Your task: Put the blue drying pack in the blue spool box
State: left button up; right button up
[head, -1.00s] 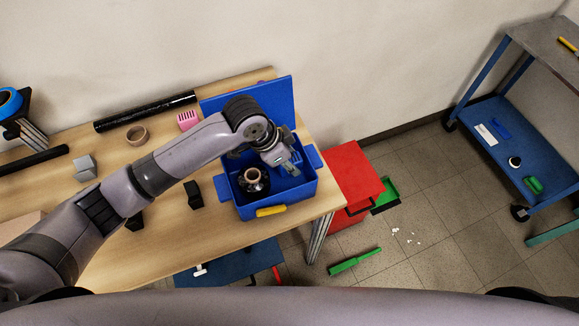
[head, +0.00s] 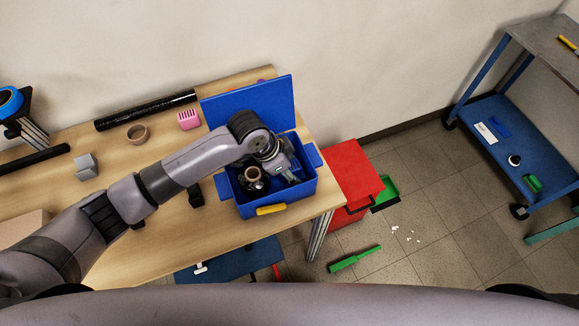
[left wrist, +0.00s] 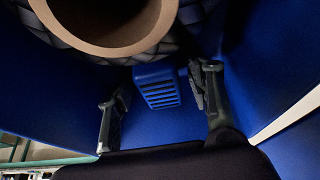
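The blue drying pack (left wrist: 158,87), a small slotted block, is inside the blue spool box (head: 245,208) in the left wrist view, beside a dark spool with a tan core (left wrist: 105,48). My left gripper (head: 293,179) reaches down into the box, to the right of the spool (head: 253,178). In the left wrist view its two fingers (left wrist: 160,97) stand apart on either side of the pack, with a visible gap on the left. The gripper looks open. In the head view the pack is hidden by my gripper. My right gripper is out of view.
The box lid (head: 250,100) stands open at the back. A red cabinet (head: 353,170) stands to the right.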

pick_arm(q)
jog(key=b+v, duration=0.1)
jog(key=v, duration=1.1)
jog(key=shift+r, duration=0.1)
dwell(0.9)
